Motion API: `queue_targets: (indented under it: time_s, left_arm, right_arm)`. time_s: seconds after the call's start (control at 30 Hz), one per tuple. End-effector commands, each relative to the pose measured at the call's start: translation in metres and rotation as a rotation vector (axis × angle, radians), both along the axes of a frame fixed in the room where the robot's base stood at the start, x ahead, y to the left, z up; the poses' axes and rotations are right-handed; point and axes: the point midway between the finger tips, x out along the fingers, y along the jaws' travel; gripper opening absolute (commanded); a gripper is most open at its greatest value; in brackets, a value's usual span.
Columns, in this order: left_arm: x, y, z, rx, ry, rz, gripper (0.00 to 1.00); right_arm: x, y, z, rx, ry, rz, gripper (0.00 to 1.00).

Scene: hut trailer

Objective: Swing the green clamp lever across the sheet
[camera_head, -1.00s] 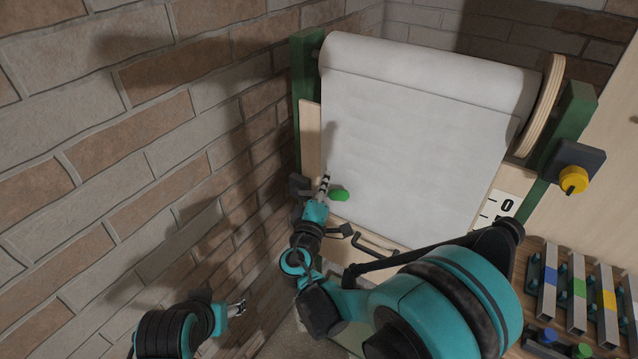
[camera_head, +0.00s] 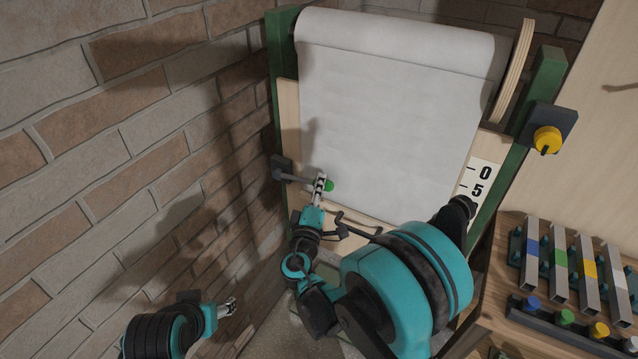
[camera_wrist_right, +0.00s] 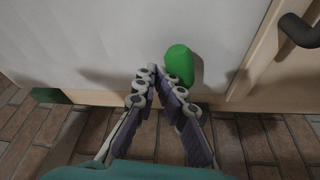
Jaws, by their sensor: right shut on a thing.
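The green clamp lever's knob (camera_head: 329,185) shows at the lower left of the white sheet (camera_head: 390,120). Its grey bar (camera_head: 300,178) runs left to a dark pivot block (camera_head: 281,168) on the board's left edge. My right gripper (camera_head: 319,184) is shut on the lever close to the knob and hides part of it. In the right wrist view the green knob (camera_wrist_right: 180,64) stands just past my fingertips (camera_wrist_right: 163,76), over the sheet. My left gripper (camera_head: 229,306) hangs low beside the brick wall, away from the lever; its fingers are too small to read.
The brick wall (camera_head: 130,130) rises close on the left. A yellow knob (camera_head: 547,139) sits on the right green post, with a printed scale (camera_head: 479,185) below. A bench (camera_head: 500,275) with coloured bars stands at lower right. A dark bent handle (camera_head: 358,224) is below the sheet.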

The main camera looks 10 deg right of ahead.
Motion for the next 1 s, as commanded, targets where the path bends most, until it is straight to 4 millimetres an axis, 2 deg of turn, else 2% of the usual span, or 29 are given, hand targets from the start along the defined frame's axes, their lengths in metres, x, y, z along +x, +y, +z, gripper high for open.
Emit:
queue_targets:
  time_s: [0.03, 0.47, 0.57, 0.77, 0.83, 1.0]
  left_arm:
    - [0.0, 0.0, -0.002, 0.0, 0.0, 0.0, 0.56]
    - [0.0, 0.0, -0.001, 0.0, 0.0, 0.0, 0.56]
    - [0.0, 0.0, 0.006, 0.0, 0.0, 0.0, 0.56]
    - [0.0, 0.0, 0.037, 0.0, 0.0, 0.0, 0.56]
    - [0.0, 0.0, 0.035, 0.0, 0.0, 0.0, 0.56]
    - [0.0, 0.0, 0.038, 0.0, 0.0, 0.0, 0.56]
  right_arm:
    - [-0.003, -0.003, -0.007, 0.02, 0.008, -0.006, 0.0]
    - [-0.003, -0.004, -0.006, 0.02, 0.006, -0.009, 0.0]
    - [-0.001, -0.004, 0.004, 0.016, 0.005, -0.009, 0.0]
    - [0.009, 0.001, 0.048, 0.001, -0.002, -0.006, 0.0]
    - [-0.007, 0.014, 0.035, 0.001, -0.001, 0.0, 0.0]
    - [-0.038, 0.035, 0.021, -0.001, -0.002, 0.001, 0.0]
